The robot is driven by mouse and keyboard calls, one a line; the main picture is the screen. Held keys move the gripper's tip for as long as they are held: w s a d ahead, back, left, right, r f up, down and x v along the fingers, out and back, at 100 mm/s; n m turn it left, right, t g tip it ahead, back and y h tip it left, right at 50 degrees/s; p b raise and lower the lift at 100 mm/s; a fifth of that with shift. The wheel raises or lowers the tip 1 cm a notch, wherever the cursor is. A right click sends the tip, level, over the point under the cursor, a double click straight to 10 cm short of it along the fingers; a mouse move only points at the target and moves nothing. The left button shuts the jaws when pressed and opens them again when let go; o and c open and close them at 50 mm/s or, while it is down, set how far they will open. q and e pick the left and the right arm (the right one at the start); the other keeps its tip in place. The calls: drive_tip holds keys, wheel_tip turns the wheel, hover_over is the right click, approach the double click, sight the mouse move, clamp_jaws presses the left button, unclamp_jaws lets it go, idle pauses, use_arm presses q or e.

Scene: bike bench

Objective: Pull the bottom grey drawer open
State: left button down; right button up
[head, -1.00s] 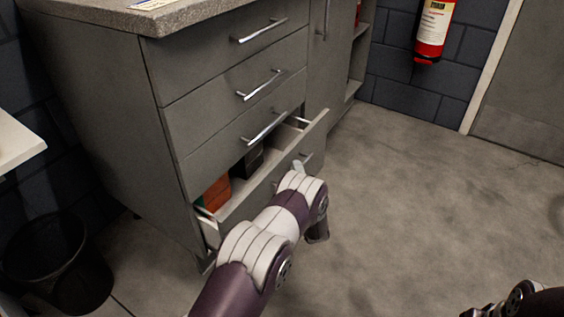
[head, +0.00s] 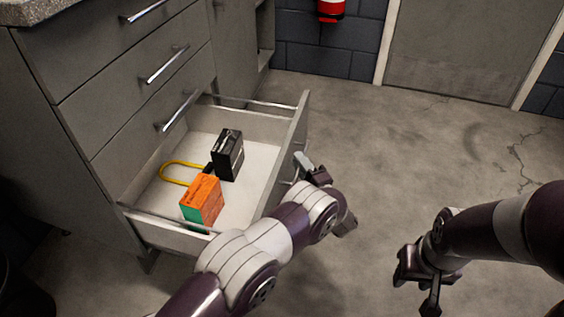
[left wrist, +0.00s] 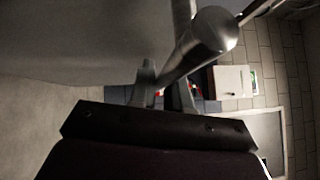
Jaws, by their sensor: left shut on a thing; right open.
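The bottom grey drawer (head: 296,125) is pulled well out of the cabinet in the head view, and its inside shows. My left gripper (head: 304,162) is at the outer face of the drawer front, shut on its handle. In the left wrist view the handle (left wrist: 208,36) runs as a metal bar by the fingers of my left gripper (left wrist: 163,92). My arm hides part of the drawer front. My right gripper (head: 417,284) is open and empty above the floor, right of the drawer.
An orange and green box (head: 203,200), a black box (head: 228,154) and a yellow U-shaped lock (head: 178,172) lie in the drawer. The closed drawers above have metal handles (head: 165,65). A fire extinguisher (head: 331,9) hangs on the back wall. The floor (head: 410,140) to the right is clear.

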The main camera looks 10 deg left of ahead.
use_arm(q)
drive_tip(key=shift+s+d, duration=0.1)
drive_tip(key=shift+d, duration=0.95)
drive_tip(key=c, duration=1.2)
unclamp_jaws()
drive_tip(key=p+v, duration=0.4)
drive_tip(key=v, duration=0.8)
drive_tip(key=shift+s+d+f, duration=0.1)
drive_tip(key=shift+s+d, duration=0.15)
